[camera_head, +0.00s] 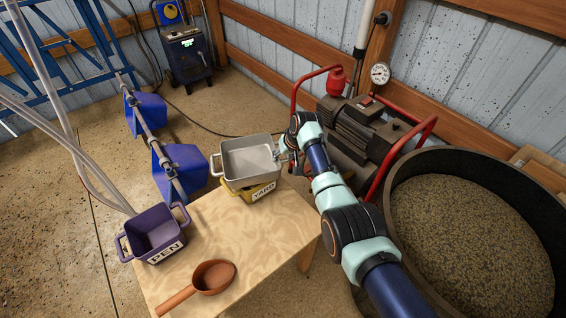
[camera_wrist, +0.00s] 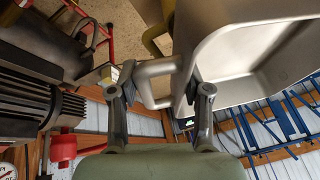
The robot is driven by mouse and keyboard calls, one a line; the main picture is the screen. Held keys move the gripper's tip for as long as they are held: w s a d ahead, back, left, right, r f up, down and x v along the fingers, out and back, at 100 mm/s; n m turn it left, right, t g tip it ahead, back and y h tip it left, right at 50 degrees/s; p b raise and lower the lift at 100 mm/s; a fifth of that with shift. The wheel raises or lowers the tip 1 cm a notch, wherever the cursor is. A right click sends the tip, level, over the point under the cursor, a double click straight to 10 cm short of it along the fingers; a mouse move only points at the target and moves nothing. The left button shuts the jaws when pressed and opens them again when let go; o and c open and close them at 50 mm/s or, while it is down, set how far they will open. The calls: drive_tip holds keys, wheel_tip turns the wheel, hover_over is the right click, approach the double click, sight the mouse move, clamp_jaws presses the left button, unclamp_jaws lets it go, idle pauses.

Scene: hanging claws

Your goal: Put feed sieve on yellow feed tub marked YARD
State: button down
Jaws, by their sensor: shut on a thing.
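The feed sieve (camera_head: 250,146) is a grey rectangular metal pan with a loop handle at each end. It sits over the yellow feed tub (camera_head: 252,194) marked YARD and hides most of it. I cannot tell whether the sieve touches the tub's rim. My gripper (camera_head: 281,156) is shut on the sieve's right-hand handle. In the wrist view my gripper (camera_wrist: 158,86) has its fingers on either side of the handle (camera_wrist: 157,68), and the sieve's body (camera_wrist: 225,50) fills the upper right. The YARD tub stands on the wooden table (camera_head: 225,225).
A purple tub (camera_head: 154,232) marked PEN stands at the table's left edge. A brown scoop (camera_head: 210,278) lies at the front. A red-framed machine (camera_head: 355,125) is behind my arm, and a large black bin of feed (camera_head: 470,245) is at right. The table's middle is clear.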

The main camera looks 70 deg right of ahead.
wheel_tip(320, 180, down, 2)
drive_tip(key=shift+f+b, duration=0.15)
drive_tip(key=shift+b, duration=0.15)
drive_tip(key=c, duration=0.5)
unclamp_jaws()
drive_tip(key=p+v, duration=0.7)
drive_tip(key=v, duration=0.5)
drive_tip(key=shift+a+p, duration=0.1)
drive_tip(key=shift+p, duration=0.25)
